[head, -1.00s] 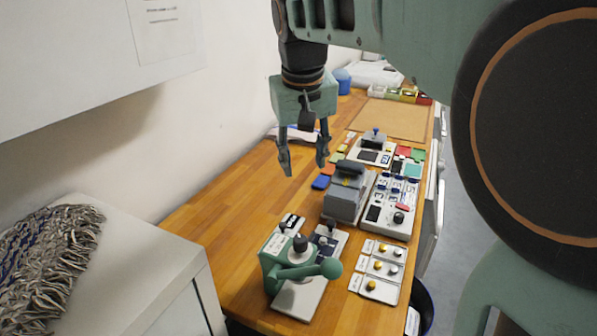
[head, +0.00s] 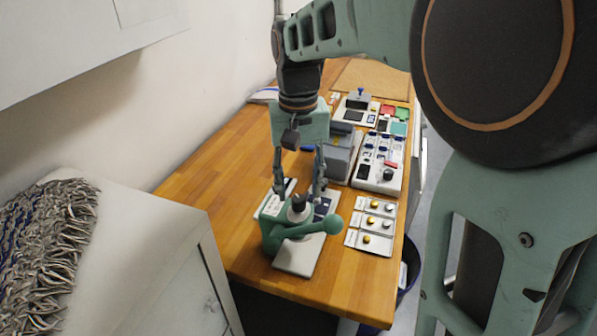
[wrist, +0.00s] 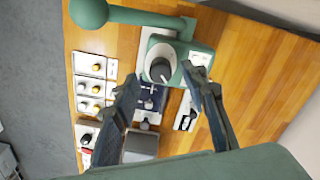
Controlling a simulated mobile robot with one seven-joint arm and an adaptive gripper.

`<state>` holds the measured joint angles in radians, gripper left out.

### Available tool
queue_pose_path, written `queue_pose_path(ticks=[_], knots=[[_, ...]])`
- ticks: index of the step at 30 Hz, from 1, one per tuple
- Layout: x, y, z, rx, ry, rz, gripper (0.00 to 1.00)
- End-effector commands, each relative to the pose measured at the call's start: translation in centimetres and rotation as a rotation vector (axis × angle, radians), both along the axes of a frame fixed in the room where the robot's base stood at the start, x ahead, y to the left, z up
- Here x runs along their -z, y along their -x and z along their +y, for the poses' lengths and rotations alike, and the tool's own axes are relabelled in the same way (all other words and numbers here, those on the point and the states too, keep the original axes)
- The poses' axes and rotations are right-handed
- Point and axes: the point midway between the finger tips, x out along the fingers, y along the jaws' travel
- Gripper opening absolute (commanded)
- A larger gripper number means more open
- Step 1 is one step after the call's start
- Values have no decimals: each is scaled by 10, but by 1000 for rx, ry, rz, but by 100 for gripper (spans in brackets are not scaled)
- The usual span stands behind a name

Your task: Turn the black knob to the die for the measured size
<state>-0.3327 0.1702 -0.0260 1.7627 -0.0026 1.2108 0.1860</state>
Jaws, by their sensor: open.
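A green hand press (head: 272,232) with a ball-ended lever stands on a pale base plate (head: 298,257) near the bench's front end. A black knob (head: 298,203) with a pointer line sits on its top; in the wrist view the knob (wrist: 160,69) shows from above on a pale round dial. My gripper (head: 298,186) is open and points down just above the press, its fingers on either side of the knob. In the wrist view the fingers (wrist: 161,76) look apart and empty. I cannot tell whether they touch the knob. The dial's marks are too small to read.
Trays of yellow and silver buttons (head: 371,222) lie right of the press. Behind are a grey block device (head: 341,150) and a panel with another dark knob (head: 390,174). A white cabinet (head: 150,240) with a fringed grey textile (head: 48,235) stands at left. The bench's left side is clear.

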Motion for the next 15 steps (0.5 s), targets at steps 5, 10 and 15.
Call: queue_pose_path(ticks=[5,10,15], knots=[[21,0,0,-1,0,1,40],[27,0,0,-1,0,0,40],[27,0,0,-1,0,-1,40]])
